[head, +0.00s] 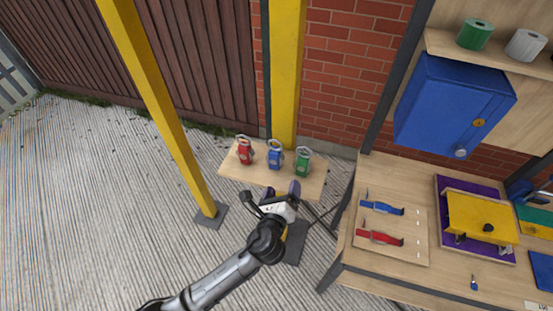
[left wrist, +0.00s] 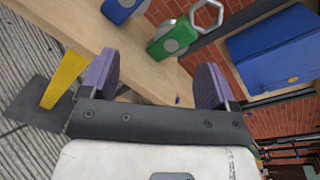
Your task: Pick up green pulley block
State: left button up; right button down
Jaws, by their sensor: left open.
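The green pulley block (head: 302,163) stands at the right end of a small wooden shelf in the head view, with a grey metal ring on top. In the left wrist view the green pulley block (left wrist: 172,38) lies ahead of the jaws, between and beyond the two purple fingers. My left gripper (head: 283,190) is open and empty, at the near edge of the shelf, apart from the block. It also shows in the left wrist view (left wrist: 155,85). My right gripper is not in view.
A blue pulley block (head: 275,158) and a red one (head: 245,153) stand left of the green one on the shelf (head: 235,174). A yellow post (head: 165,110) rises at the left. A workbench (head: 350,254) and a blue cabinet (head: 446,105) stand at the right.

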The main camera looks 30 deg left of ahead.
aim_at(303, 158)
pick_arm(q)
jog(key=w+m, duration=0.3)
jog(key=w+r+m+t+h, duration=0.1)
jog(key=w+m, duration=0.1)
jog(key=w+d+m+b, duration=0.1)
jog(key=w+m, duration=0.2)
jog(key=shift+w+r+m+h, duration=0.25)
jog(key=shift+w+m+h, duration=0.05)
jog(key=shift+w, duration=0.05)
jog(key=shift+w+a+f+b, duration=0.1)
jog(key=shift+w+b, duration=0.1)
jog(key=shift+w, duration=0.7)
jog(key=shift+w+a+r+b, duration=0.1)
jog(key=shift+w+b, duration=0.05)
jog(key=shift+w, duration=0.8)
jog(key=shift+w+a+f+b, duration=0.1)
jog(key=shift+w+b, duration=0.1)
jog(key=shift+w, duration=0.7)
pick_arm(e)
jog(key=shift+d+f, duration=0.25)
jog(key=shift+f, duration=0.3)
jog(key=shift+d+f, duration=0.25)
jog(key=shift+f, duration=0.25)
pick_arm(q)
jog(key=shift+c, duration=0.3)
